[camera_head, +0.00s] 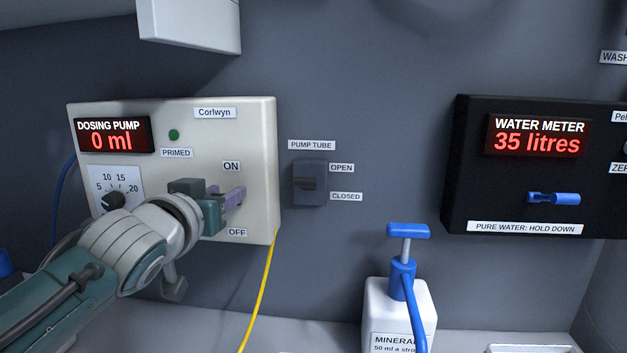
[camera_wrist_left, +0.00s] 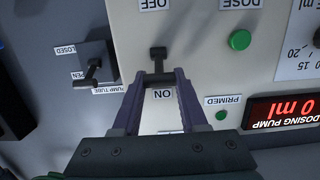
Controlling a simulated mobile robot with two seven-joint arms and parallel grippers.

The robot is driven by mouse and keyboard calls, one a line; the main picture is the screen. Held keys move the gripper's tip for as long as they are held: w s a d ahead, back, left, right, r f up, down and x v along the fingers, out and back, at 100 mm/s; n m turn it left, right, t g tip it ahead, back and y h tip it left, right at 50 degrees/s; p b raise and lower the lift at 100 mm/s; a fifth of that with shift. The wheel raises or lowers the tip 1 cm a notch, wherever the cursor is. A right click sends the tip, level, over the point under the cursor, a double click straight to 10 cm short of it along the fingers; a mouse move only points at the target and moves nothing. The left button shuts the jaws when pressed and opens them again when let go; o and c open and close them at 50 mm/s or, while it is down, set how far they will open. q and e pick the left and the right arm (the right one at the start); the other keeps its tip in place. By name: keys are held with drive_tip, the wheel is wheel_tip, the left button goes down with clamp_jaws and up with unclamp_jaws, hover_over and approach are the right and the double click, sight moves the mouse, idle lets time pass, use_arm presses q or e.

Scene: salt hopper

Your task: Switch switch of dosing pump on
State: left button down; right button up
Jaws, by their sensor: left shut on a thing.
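The dosing pump (camera_head: 195,112) is a cream box on the grey wall at the left, with a red display reading 0 ml. Its switch (camera_wrist_left: 158,54) has a dark lever between the ON and OFF labels, seen upside down in the left wrist view. There the lever leans toward the ON side, though the viewing angle makes its exact setting hard to tell. My left gripper (camera_head: 236,196) is shut on the lever, its purple fingers (camera_wrist_left: 158,80) on either side of it. In the head view the gripper hides the switch. My right gripper is not in view.
A pump tube switch (camera_head: 310,182) sits just right of the pump. A white mineral bottle (camera_head: 378,305) with a blue pump stands below, and the black water meter (camera_head: 475,190) is at the right. A yellow cable (camera_head: 263,285) hangs under the pump. A green DOSE button (camera_wrist_left: 239,40) is near the switch.

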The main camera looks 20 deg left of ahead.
use_arm(q)
drive_tip(key=shift+c, duration=2.2)
unclamp_jaws()
drive_tip(key=v, duration=1)
